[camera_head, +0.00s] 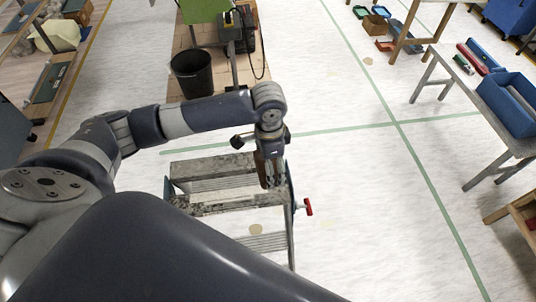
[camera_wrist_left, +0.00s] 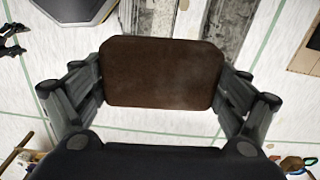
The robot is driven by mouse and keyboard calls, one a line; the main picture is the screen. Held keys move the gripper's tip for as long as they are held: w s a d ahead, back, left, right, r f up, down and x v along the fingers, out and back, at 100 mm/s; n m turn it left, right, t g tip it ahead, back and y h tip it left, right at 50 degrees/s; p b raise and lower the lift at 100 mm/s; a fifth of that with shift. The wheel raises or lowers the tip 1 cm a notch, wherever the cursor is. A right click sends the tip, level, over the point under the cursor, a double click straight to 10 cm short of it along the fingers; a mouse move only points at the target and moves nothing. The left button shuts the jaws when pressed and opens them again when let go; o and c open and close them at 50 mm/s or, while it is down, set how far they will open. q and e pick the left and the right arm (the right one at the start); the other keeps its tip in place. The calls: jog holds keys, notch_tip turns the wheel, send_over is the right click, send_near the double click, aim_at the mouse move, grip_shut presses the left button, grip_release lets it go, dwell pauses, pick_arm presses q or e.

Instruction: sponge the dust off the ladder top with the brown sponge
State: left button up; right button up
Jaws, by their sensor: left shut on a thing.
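The ladder stands on the floor in the middle of the head view, and its flat top (camera_head: 207,168) is grey and mottled with darker and paler patches. A lower tread (camera_head: 228,201) is mottled too. My left gripper (camera_head: 272,183) points down at the right end of the ladder top. It is shut on the brown sponge (camera_wrist_left: 163,72), which spans both fingers in the wrist view. Mottled ladder parts (camera_wrist_left: 214,28) show beyond the sponge there. I cannot tell whether the sponge touches the ladder. My right gripper is not in view.
A black bucket (camera_head: 192,73) stands behind the ladder beside a green-topped stand (camera_head: 205,10). A grey table (camera_head: 502,100) with a blue bin (camera_head: 508,103) is at the right. A red-handled knob (camera_head: 308,207) sticks out at the ladder's right side.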

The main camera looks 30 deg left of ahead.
pick_arm(q)
jog(key=shift+s+a+f+m, duration=0.1)
jog(key=shift+s+a+m, duration=0.1)
jog(key=shift+m, duration=0.1)
jog(key=shift+a+f, duration=0.1)
jog(key=shift+f, duration=0.25)
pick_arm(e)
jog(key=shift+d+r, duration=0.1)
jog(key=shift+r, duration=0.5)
pick_arm(q)
jog(key=shift+s+r+p, duration=0.1)
jog(key=shift+r+p, duration=0.1)
jog(key=shift+p, duration=0.45)
jog(key=shift+r+p, duration=0.1)
jog(key=shift+p, duration=0.4)
notch_tip(320, 180, down, 5)
jog(key=shift+r+b, duration=0.1)
jog(key=shift+b, duration=0.95)
jog(key=shift+f, duration=0.95)
jog(key=shift+f+b, duration=0.15)
jog(key=shift+b, duration=0.15)
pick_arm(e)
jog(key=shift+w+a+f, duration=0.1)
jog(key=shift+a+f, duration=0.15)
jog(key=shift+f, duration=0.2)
